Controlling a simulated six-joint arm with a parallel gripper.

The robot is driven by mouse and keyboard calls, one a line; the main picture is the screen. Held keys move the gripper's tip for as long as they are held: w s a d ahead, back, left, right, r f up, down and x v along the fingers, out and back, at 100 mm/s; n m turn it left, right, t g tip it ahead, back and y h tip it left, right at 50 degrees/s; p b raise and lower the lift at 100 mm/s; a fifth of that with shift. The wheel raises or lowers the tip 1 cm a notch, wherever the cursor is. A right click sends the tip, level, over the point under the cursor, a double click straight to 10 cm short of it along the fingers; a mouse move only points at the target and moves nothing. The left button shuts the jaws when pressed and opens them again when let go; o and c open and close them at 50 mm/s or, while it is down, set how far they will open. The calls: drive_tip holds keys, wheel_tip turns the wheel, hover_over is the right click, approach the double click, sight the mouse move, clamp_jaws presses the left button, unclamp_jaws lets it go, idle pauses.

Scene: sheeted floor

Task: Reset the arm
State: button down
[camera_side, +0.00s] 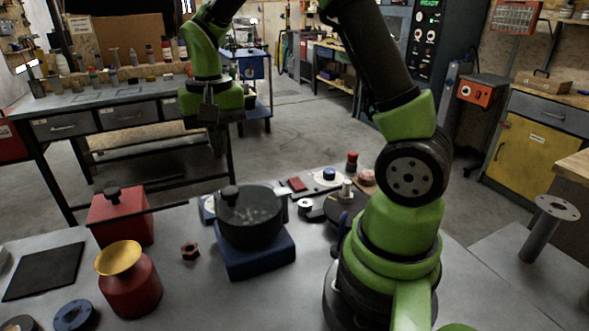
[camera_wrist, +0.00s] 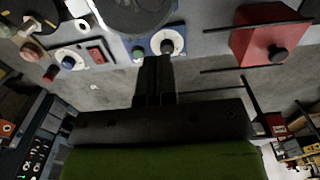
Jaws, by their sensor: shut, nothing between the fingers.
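My green arm reaches up from its base on the grey table, and my gripper (camera_side: 212,122) hangs in the air above the table's back edge, left of the black pot. The dark fingers are together and empty. In the wrist view my gripper (camera_wrist: 154,68) shows from behind, its closed fingers pointing toward the table edge and overlapping the view of a blue plate with a round knob (camera_wrist: 167,43). Nothing is held, and my gripper appears clear of the objects.
A black pot (camera_side: 250,214) stands on a blue base (camera_side: 256,260). Left are a red box (camera_side: 123,222) with a black knob, a hex nut (camera_side: 190,251), a red canister (camera_side: 131,292) with a yellow funnel and a black mat (camera_side: 45,271). A red button panel (camera_side: 297,185) lies behind.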

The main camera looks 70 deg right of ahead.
drive_tip(key=s+a+r+n+t+y, duration=0.1)
drive_tip(key=s+a+r+n+t, duration=0.1)
drive_tip(key=s, duration=0.6)
drive_tip(key=s+a+r+n+t+y, duration=0.1)
drive_tip(key=s+a+r+n+t, duration=0.2)
drive_tip(key=s+a+r+t, duration=0.2)
wheel_tip(320, 180, up, 4)
drive_tip(key=s+a, duration=0.1)
drive_tip(key=s, duration=0.2)
drive_tip(key=c, duration=1.8)
unclamp_jaws()
drive_tip(key=shift+c, duration=0.2)
